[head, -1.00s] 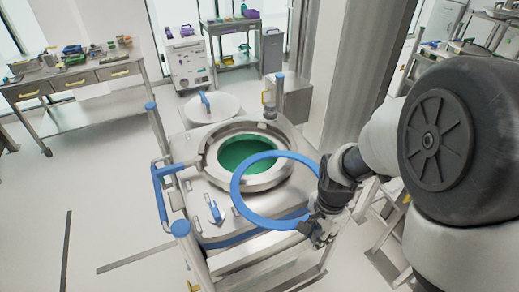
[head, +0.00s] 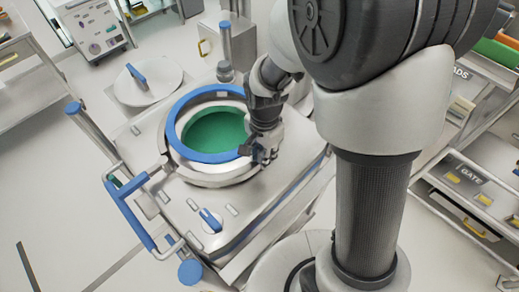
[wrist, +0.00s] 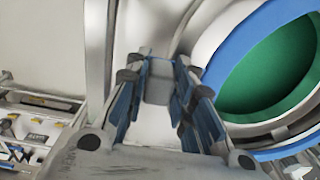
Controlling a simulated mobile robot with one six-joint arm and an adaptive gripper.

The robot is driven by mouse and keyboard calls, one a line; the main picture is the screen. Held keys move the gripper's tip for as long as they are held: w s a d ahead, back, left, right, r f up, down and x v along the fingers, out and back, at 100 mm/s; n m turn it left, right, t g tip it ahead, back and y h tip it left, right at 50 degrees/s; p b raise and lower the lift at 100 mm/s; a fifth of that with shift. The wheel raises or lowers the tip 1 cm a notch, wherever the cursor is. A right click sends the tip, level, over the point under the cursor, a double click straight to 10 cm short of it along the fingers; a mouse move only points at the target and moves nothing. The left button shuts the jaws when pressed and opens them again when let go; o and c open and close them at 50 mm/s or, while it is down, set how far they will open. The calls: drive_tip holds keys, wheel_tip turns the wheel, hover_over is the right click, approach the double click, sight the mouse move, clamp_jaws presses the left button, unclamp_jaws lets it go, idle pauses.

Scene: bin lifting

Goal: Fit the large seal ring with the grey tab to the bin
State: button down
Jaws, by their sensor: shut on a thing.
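The large blue seal ring (head: 176,122) is over the round opening of the steel bin (head: 178,201) in the head view. It looks roughly in line with the bin's metal rim (head: 207,180); I cannot tell whether it touches the rim. My gripper (head: 257,152) is at the ring's right side, shut on its grey tab. In the wrist view the grey tab (wrist: 158,84) sits between my fingers, and the blue ring (wrist: 222,62) curves away to the right. The green inside of the bin (head: 217,132) shows through the ring. My gripper hides part of the ring's right side.
A blue-ended handle frame (head: 135,215) is at the bin's left. A shelf cart (head: 465,190) marked GATE stands at the right.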

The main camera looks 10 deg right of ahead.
drive_tip(key=shift+w+f+b, duration=0.1)
drive_tip(key=shift+f+b, duration=2.4)
drive_tip(key=shift+f, duration=0.8)
drive_tip(key=shift+a+r+p, duration=0.1)
drive_tip(key=shift+r+p, duration=0.35)
drive_tip(key=shift+r, duration=0.05)
drive_tip(key=shift+f+b, duration=0.3)
drive_tip(key=shift+f, duration=0.1)
drive_tip(key=shift+s+f, duration=0.25)
drive_tip(key=shift+f, duration=0.1)
drive_tip(key=c, duration=1.7)
unclamp_jaws()
drive_tip(key=shift+o, duration=0.6)
drive_tip(key=shift+w, duration=0.2)
drive_tip(key=o, duration=0.3)
drive_tip(key=shift+r, duration=0.1)
